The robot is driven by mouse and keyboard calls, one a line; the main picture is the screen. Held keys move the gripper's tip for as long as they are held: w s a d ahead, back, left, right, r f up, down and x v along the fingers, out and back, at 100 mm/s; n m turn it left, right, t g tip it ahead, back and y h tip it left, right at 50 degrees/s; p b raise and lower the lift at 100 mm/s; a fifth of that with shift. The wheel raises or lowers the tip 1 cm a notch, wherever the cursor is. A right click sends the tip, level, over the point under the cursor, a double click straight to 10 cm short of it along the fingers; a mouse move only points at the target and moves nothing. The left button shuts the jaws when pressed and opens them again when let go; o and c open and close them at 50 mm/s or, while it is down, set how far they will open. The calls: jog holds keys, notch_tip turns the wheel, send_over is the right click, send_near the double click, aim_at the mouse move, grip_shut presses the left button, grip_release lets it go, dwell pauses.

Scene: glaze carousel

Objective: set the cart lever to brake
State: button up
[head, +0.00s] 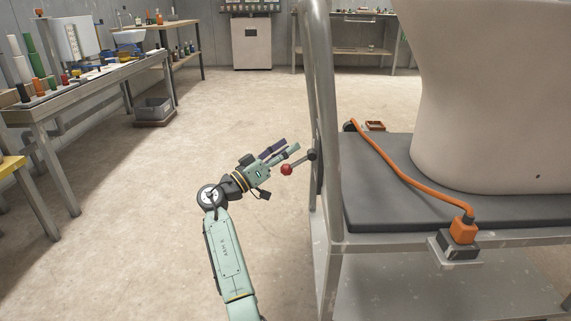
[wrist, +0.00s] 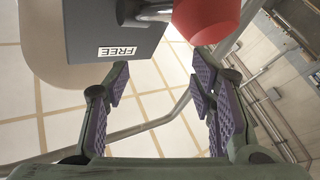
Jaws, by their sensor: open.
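The cart lever is a thin metal rod with a red ball knob (head: 286,169). It sticks out to the left and slightly down from a dark pivot (head: 312,155) on the cart's metal post. In the wrist view the red knob (wrist: 207,18) is large at the top edge, beside a grey plate (wrist: 112,32) with a white label reading FREE (wrist: 119,52). My gripper (head: 291,147) is open and empty, just above the knob in the head view. Its purple-padded fingers (wrist: 160,75) have nothing between them in the wrist view. No brake label shows.
The cart (head: 372,242) fills the right side, carrying a large pale vessel (head: 480,100) and an orange cable (head: 398,172) with a plug. A workbench (head: 95,85) with tools stands at left. The floor between is clear.

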notch_tip(320, 180, up, 4)
jog(key=shift+d+r, duration=0.1)
jog(key=shift+r, duration=0.1)
